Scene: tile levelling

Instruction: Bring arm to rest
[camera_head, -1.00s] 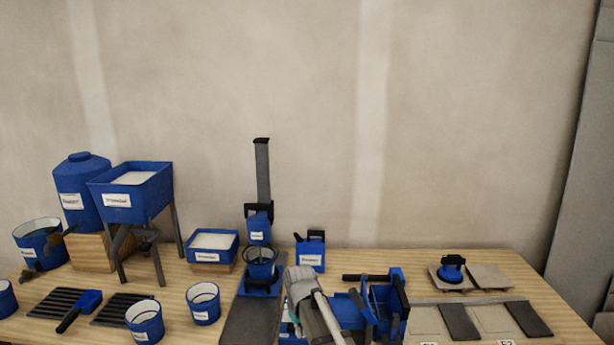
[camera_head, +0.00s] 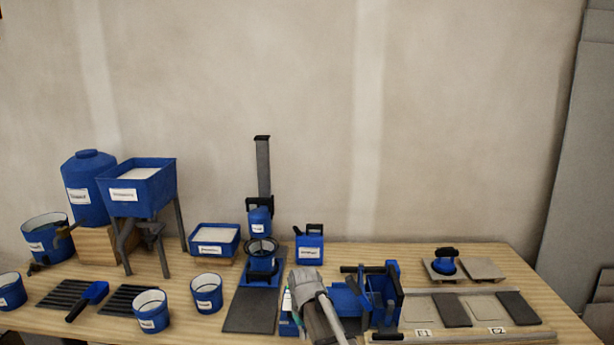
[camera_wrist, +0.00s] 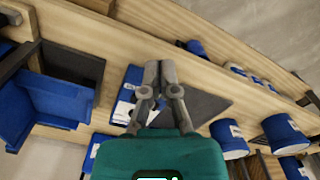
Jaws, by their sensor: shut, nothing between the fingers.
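My gripper (camera_wrist: 154,72) shows in the wrist view with its two grey fingers together and nothing between them. It is over the front part of the table, with a dark mat and a blue item beyond its tips. In the head view my arm's grey and white links show at the bottom middle, in front of the table (camera_head: 190,325).
A blue mixer stand (camera_head: 262,270) is left of my arm, and a blue box-shaped device (camera_head: 380,298) is close on its right. Blue buckets (camera_head: 151,311) stand at the front left. A blue canister (camera_head: 310,245) is behind. Tiles (camera_head: 453,310) lie at right.

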